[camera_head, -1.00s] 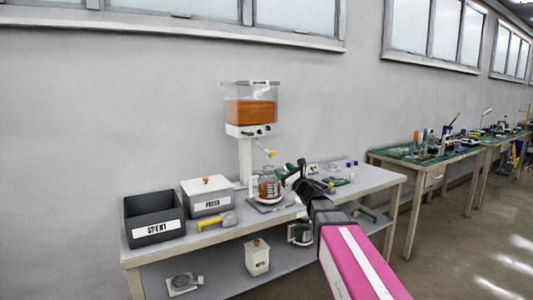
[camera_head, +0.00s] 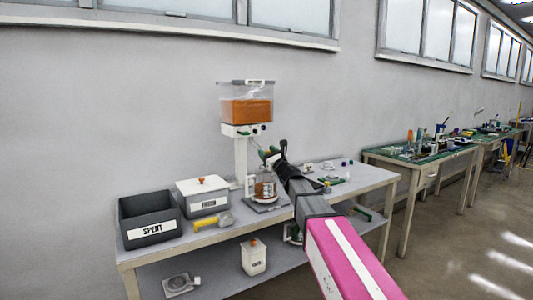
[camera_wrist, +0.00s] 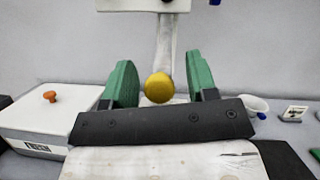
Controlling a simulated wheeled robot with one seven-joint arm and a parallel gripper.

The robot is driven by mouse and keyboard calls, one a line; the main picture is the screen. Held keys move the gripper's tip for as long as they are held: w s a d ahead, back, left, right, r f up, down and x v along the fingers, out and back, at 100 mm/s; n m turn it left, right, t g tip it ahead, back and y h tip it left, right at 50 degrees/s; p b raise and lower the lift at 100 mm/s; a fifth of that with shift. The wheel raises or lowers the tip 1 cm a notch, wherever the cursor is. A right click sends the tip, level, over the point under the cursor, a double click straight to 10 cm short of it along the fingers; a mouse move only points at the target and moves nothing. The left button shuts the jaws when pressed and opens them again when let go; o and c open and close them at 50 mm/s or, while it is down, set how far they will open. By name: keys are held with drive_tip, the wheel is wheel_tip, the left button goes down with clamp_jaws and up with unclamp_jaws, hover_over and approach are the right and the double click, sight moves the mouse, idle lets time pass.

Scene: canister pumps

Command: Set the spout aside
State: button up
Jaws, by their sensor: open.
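The spout shows in the wrist view as a round yellow end (camera_wrist: 159,87), in front of the white column of the dispenser. My gripper (camera_wrist: 161,78) has its two green fingers spread, one on each side of the yellow end, with gaps on both sides. I cannot tell how deep between the fingers it lies. In the head view my gripper (camera_head: 268,155) is under the dispenser head and hides the spout. The dispenser (camera_head: 246,111) has a clear tank of orange contents on a white stand.
A jar (camera_head: 265,186) with orange contents stands below the gripper on the bench. To the left are a white lidded box (camera_head: 205,198), a dark SPENT bin (camera_head: 150,216) and a yellow-handled tool (camera_head: 207,224). The bench front edge between tool and jar has some free room.

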drive_tip(key=shift+w+a+r, duration=0.1)
drive_tip(key=shift+w+a, duration=0.1)
drive_tip(key=shift+w, duration=0.05)
clamp_jaws()
drive_tip(key=shift+d, duration=0.1)
